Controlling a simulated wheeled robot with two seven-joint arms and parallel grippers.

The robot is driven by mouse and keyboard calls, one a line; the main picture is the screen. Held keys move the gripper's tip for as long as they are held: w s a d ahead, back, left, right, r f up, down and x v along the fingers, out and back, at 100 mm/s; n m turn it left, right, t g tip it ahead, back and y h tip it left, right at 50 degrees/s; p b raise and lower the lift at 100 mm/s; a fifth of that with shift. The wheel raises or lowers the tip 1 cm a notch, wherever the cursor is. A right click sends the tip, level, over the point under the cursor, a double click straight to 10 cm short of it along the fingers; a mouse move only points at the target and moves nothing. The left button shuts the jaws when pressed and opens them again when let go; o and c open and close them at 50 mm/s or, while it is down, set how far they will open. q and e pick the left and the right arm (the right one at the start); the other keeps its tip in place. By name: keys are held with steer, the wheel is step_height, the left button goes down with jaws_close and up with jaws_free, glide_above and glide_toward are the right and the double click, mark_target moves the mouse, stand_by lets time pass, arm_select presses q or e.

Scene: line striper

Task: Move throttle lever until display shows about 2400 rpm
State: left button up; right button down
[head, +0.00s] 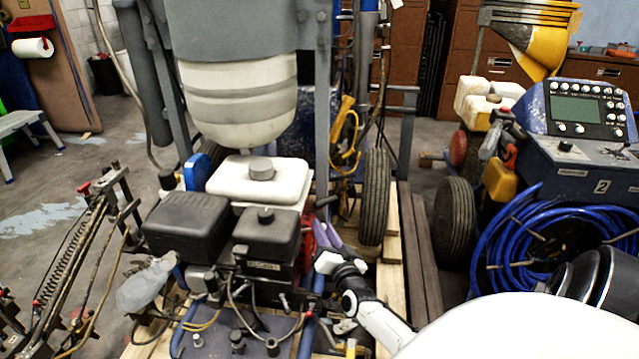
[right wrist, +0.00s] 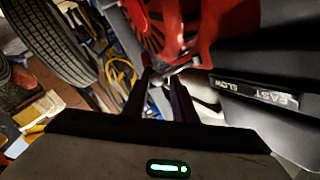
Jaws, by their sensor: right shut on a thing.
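The engine (head: 260,215), with a white tank and black covers, stands in the middle of the head view. My right gripper (head: 322,232) is at its right side, with purple fingers pointing up toward it. In the right wrist view the fingers (right wrist: 165,88) are shut on a thin grey metal piece that looks like the throttle lever (right wrist: 186,65), largely hidden between them. A FAST/SLOW label (right wrist: 255,92) is just right of the fingers, beside the red engine housing (right wrist: 170,30). The display (head: 577,110) is on the blue console at right; its reading is too small to read. My left gripper is out of view.
A black tyre (head: 375,197) stands close to the right of my gripper, with wooden planks (head: 393,240) beneath. A coiled blue hose (head: 530,240) hangs under the console. A large white hopper (head: 240,95) is above the engine. Yellow cables (right wrist: 122,80) hang behind the fingers.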

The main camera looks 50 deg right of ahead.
steer(key=shift+w+a+f, duration=0.1)
steer(key=shift+a+f, duration=0.2)
steer(key=shift+a, duration=0.25)
steer(key=c, duration=1.4)
jaws_free()
steer(key=p+v, duration=0.2)
steer(key=v, duration=0.8)
steer(key=shift+s+d+r, duration=0.1)
steer(key=shift+s+r, duration=0.05)
steer(key=shift+s, duration=0.05)
